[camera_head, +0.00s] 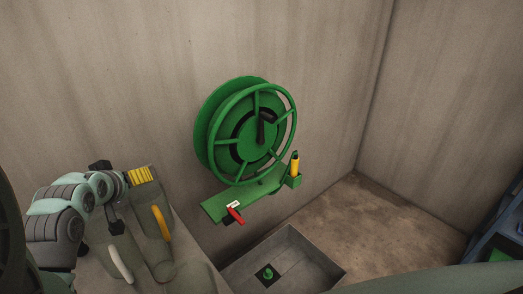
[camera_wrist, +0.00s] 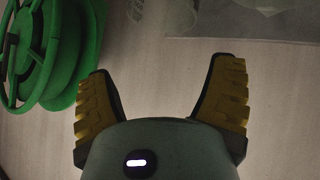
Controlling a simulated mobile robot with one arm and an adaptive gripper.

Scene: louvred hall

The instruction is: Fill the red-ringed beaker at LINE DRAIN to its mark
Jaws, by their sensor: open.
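My gripper (camera_head: 142,175) is at the left of the head view, away from the wall fittings. In the wrist view its two yellow-padded fingers (camera_wrist: 162,70) stand wide apart with nothing between them. A red-ringed beaker is not visible in either view. No label reading LINE DRAIN can be made out. A green hose reel (camera_head: 245,132) hangs on the wall, and its edge shows in the wrist view (camera_wrist: 45,50). Below it is a green bracket (camera_head: 216,207) with a red lever (camera_head: 236,215) and a small white tag. A yellow nozzle (camera_head: 295,166) stands upright in the bracket's right end.
A grey square basin (camera_head: 318,262) with a dark drain fitting (camera_head: 267,273) lies on the floor below the reel. Blue shelving (camera_head: 497,235) stands at the right edge. The brown floor (camera_head: 400,220) between them is clear. Faint grey shapes at the wrist view's top are unclear.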

